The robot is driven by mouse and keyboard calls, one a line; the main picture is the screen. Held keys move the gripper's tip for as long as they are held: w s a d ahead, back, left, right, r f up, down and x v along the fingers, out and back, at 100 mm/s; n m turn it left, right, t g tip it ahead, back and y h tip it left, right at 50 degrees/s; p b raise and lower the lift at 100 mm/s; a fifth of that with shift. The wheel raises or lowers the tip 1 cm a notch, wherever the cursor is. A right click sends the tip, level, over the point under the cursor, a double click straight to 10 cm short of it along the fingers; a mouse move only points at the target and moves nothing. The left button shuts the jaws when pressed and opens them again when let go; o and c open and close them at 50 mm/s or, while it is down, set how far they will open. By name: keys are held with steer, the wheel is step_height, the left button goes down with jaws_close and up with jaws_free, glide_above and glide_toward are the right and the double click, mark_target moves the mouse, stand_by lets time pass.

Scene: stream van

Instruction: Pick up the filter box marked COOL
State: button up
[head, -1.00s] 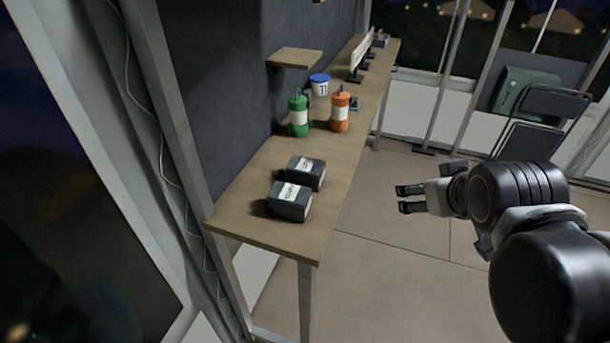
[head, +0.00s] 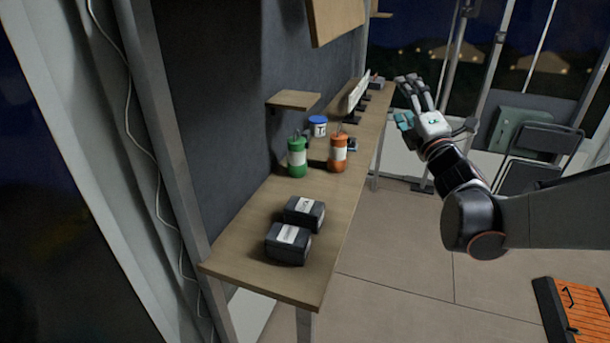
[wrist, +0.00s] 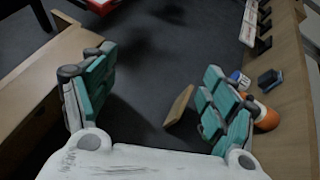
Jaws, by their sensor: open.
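Two dark filter boxes with white labels sit side by side near the front end of the wooden table. The nearer box (head: 288,243) and the farther box (head: 304,213) both stand apart from my gripper. Their label writing is too small to read, so I cannot tell which is marked COOL. My gripper (head: 408,99) is raised to the right of the table, open and empty. In the wrist view my gripper (wrist: 155,100) has its teal-padded fingers spread wide. Neither filter box is recognisable in the wrist view.
A green bottle (head: 297,158), an orange bottle (head: 337,152) and a blue-lidded tub (head: 317,127) stand mid-table (head: 245,258). A small shelf (head: 293,100) juts from the wall above. An orange-slatted item (head: 583,305) lies on the floor at right. Folded chairs (head: 540,150) stand behind.

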steer(key=w+a+f+n+g+y, duration=0.2)
steer(key=a+f+n+y, duration=0.35)
steer(key=n+y, duration=0.4)
steer(key=n+g+y+b, duration=0.1)
steer(key=n+g+y, duration=0.3)
steer(key=n+g, duration=1.15)
glide_toward(305, 210)
step_height(305, 210, down, 3)
steer(key=d+n+t, duration=0.2)
steer(key=d+t, duration=0.1)
steer(key=shift+g, duration=0.25)
steer(key=b+x, duration=0.1)
steer(key=x, duration=0.6)
steer(key=shift+w+a+b, duration=0.1)
steer(key=shift+w+b, duration=0.05)
steer(key=shift+b, duration=0.2)
steer(key=x, duration=0.1)
steer(key=b+x, duration=0.1)
steer(key=x, duration=0.1)
steer(key=b+x, duration=0.1)
steer(key=x, duration=0.1)
steer(key=shift+s+a+r, duration=0.25)
steer(key=shift+s+a, duration=0.05)
steer(key=shift+a, duration=0.05)
steer(key=shift+w+a, duration=0.2)
steer(key=shift+a, duration=0.15)
steer(key=c, duration=1.3)
